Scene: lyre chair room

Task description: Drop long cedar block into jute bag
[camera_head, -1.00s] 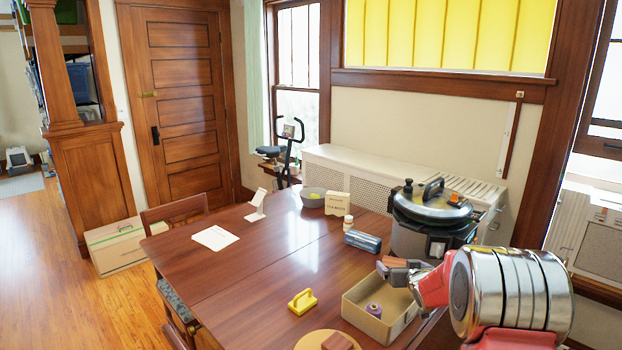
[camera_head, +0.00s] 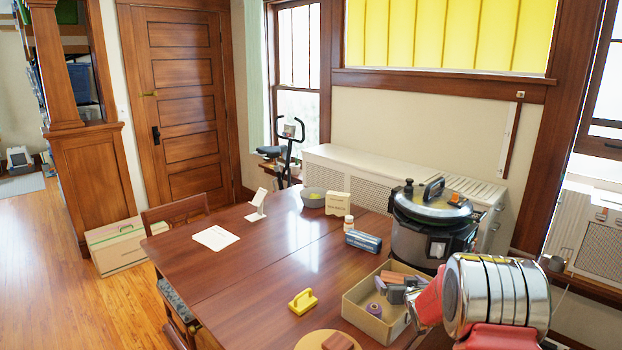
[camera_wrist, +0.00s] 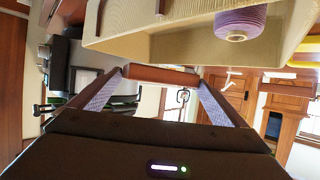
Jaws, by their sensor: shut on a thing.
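My gripper (camera_wrist: 160,78) is shut on a reddish-brown wooden block (camera_wrist: 150,74), held crosswise between its fingertips in the wrist view. In the head view, my gripper (camera_head: 399,287) holds this block (camera_head: 393,277) at an open tan box, over or just inside its far side; its exact height is unclear. Another brown wooden block (camera_head: 338,341) lies on a round tan board at the bottom edge. I cannot make out a jute bag in either view.
The open tan box (camera_head: 359,318) holds a purple thread spool (camera_head: 374,309). A large pressure cooker (camera_head: 425,235) stands behind it. The table's middle is clear.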

